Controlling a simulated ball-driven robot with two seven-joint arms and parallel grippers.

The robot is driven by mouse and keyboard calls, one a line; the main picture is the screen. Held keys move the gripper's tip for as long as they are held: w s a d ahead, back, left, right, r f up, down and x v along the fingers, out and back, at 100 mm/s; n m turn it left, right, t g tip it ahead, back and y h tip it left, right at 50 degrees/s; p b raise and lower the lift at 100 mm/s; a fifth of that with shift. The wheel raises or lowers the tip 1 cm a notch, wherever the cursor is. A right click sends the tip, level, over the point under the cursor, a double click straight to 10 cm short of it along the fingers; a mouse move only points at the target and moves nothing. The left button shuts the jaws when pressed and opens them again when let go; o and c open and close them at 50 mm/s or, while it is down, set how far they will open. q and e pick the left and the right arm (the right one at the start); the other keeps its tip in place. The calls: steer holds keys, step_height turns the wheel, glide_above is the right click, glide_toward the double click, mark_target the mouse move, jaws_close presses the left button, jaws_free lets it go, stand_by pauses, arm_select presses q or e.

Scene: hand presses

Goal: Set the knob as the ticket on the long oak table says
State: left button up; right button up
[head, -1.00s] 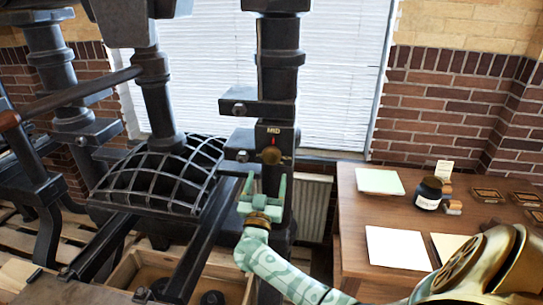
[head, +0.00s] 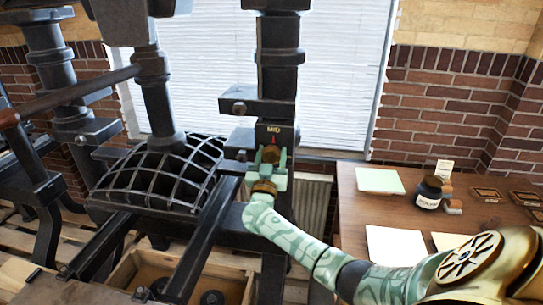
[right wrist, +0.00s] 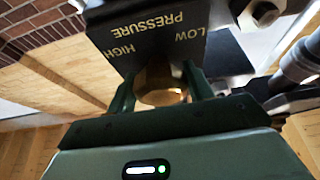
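The brass knob (head: 272,154) sits on the dark press column below the label MID, with a red mark above it toward that label. My right gripper (head: 271,157) has its green fingers on both sides of the knob and appears shut on it. In the right wrist view the knob (right wrist: 160,86) fills the space between the fingers (right wrist: 160,92), below a plate lettered PRESSURE, LOW and HIGH. A small pale ticket (head: 444,168) stands on the oak table (head: 352,212) behind a dark jar; its writing is too small to read. My left gripper is not in view.
The jar (head: 428,192), a pale green sheet (head: 380,181), white paper (head: 397,247) and several small dark plates (head: 487,193) are on the table. The press with its ribbed dome (head: 160,175) and dark rails fills the left. A blind-covered window is behind.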

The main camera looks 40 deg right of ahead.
steer(key=shift+m+g, duration=0.4)
steer(key=shift+m, duration=0.3)
steer(key=shift+f+m+g+h, duration=0.1)
steer(key=shift+m+g+h, duration=0.35)
steer(key=shift+m, duration=0.55)
steer(key=m+g, duration=0.1)
steer(key=m, duration=0.2)
steer(key=m+g+h, duration=0.1)
steer(key=m+g, duration=0.1)
steer(key=m, duration=0.1)
steer(key=shift+a, duration=0.1)
steer(key=m+g, duration=0.2)
steer(key=m, duration=0.3)
steer(key=shift+w, duration=0.1)
steer(key=m+g, duration=0.1)
steer(key=m, duration=0.2)
steer(key=shift+y, duration=0.35)
steer(key=m, duration=0.2)
steer(key=m+g+y+p, duration=0.1)
steer(key=m, duration=0.1)
steer(key=shift+r+m+g, duration=0.2)
steer(key=shift+m+g, duration=0.05)
steer(key=shift+m, duration=0.15)
steer(key=m+y+p, duration=0.1)
steer(key=m+y, duration=0.1)
steer(key=m, duration=0.2)
steer(key=shift+p, duration=0.35)
steer(key=shift+m+y, duration=0.4)
steer(key=shift+m, duration=0.3)
steer(key=shift+f, duration=0.1)
